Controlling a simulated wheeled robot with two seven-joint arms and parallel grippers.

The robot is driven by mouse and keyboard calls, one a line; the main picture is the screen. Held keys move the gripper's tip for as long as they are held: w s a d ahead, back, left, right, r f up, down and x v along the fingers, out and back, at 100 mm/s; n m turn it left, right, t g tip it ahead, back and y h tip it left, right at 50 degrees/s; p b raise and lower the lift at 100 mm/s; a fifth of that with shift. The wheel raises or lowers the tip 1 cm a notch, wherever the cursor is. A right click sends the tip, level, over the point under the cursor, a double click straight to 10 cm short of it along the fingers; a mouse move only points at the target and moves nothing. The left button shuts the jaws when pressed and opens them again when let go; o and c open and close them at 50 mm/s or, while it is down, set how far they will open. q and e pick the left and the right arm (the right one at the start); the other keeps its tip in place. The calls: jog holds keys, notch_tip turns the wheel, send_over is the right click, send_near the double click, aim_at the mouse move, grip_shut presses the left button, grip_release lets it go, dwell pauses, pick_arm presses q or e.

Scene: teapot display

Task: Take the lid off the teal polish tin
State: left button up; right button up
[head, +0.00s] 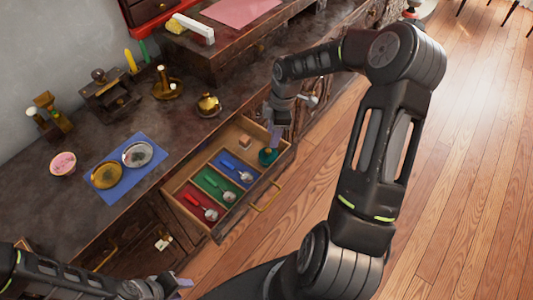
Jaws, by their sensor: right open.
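The teal polish tin (267,157) sits in the far right compartment of the open drawer (202,222). It looks round and small, and my gripper partly covers it from above. Whether its lid is on is too small to tell. My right gripper (275,140) points down over the tin with its fingers open, very close to its top. I cannot tell whether the fingers touch it. My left gripper (182,284) is low at the bottom edge of the head view, away from the drawer, and its fingers are barely visible.
Spoons lie in the red (194,203), green (212,186) and blue (234,168) compartments. A small tan block (244,141) lies near the tin. On the counter are a blue mat (128,190) with two plates, a pink bowl (63,164) and a brass pot (208,105).

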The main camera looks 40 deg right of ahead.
aim_at(268, 150)
jog(key=shift+w+a+f, duration=0.1)
jog(key=shift+a+f, duration=0.1)
jog(key=shift+f, duration=1.1)
jog(key=shift+w+a+f, duration=0.15)
jog(key=shift+w+f, duration=0.05)
jog(key=shift+f, duration=1.1)
jog(key=shift+w+a+f, duration=0.15)
jog(key=shift+f, duration=1.15)
jog(key=shift+c, duration=0.5)
grip_shut()
